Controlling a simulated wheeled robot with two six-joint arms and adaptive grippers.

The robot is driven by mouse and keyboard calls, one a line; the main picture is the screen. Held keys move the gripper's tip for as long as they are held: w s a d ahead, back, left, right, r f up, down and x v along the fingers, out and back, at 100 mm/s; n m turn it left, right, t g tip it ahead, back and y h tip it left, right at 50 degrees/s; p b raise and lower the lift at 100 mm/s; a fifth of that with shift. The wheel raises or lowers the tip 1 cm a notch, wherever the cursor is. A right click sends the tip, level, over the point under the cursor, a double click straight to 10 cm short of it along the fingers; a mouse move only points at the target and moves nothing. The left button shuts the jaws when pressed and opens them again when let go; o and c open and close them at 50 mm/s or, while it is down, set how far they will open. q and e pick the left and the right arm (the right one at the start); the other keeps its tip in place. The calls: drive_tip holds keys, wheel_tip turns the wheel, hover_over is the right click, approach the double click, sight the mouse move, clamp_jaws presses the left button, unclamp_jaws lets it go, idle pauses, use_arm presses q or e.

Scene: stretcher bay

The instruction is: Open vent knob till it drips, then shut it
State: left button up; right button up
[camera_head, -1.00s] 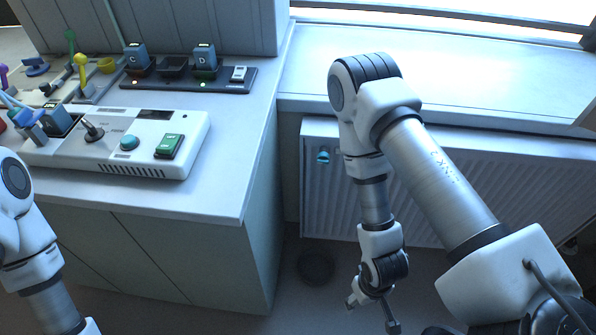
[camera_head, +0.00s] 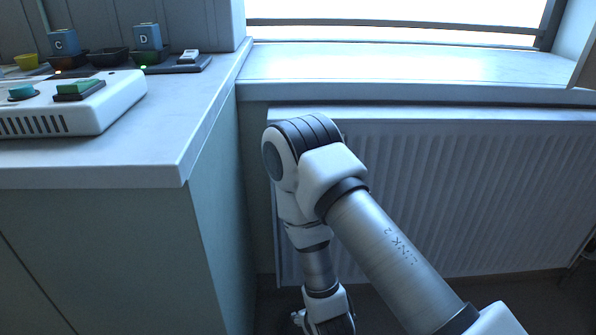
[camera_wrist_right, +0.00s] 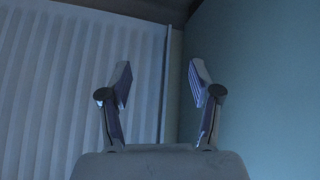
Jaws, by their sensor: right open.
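The white ribbed radiator (camera_head: 460,190) stands under the window sill, right of the counter. The vent knob does not show in either current view; my right arm covers the radiator's upper left part in the head view. My right gripper (camera_wrist_right: 160,78) is open and empty in the right wrist view. Its fingers are apart, with the radiator (camera_wrist_right: 60,80) on the left and a plain blue-green surface on the right. In the head view its wrist is low beside the counter, and the fingers are cut off by the bottom edge. My left gripper is out of view.
The counter (camera_head: 120,177) ends close to the left of my right arm. It bears a white device (camera_head: 110,112) with a green switch, and a dark strip with blocks C (camera_head: 64,43) and D (camera_head: 147,37). The window sill (camera_head: 400,66) is clear.

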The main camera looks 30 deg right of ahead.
drive_tip(key=w+d+r+m+t+h+p, duration=0.1)
drive_tip(key=w+d+r+t+h+p, duration=0.2)
drive_tip(key=r, duration=0.8)
drive_tip(key=w+d+r+m+t+h, duration=0.1)
drive_tip(key=w+r+m+t+h, duration=0.1)
drive_tip(key=w+r, duration=0.65)
drive_tip(key=w+d+r+m+t+h+p, duration=0.1)
drive_tip(key=w+d+r+t+h+p, duration=0.15)
drive_tip(key=r, duration=1.15)
drive_tip(key=shift+t+y, duration=0.25)
drive_tip(key=shift+y, duration=0.1)
drive_tip(key=b+x, duration=0.2)
drive_tip(key=x, duration=0.3)
drive_tip(key=shift+w+d+f, duration=0.15)
drive_tip(key=shift+w+f, duration=0.05)
drive_tip(key=shift+w, duration=0.2)
drive_tip(key=shift+w+d, duration=0.15)
drive_tip(key=shift+w, duration=0.25)
drive_tip(key=shift+c, duration=0.2)
drive_tip(key=c, duration=1.1)
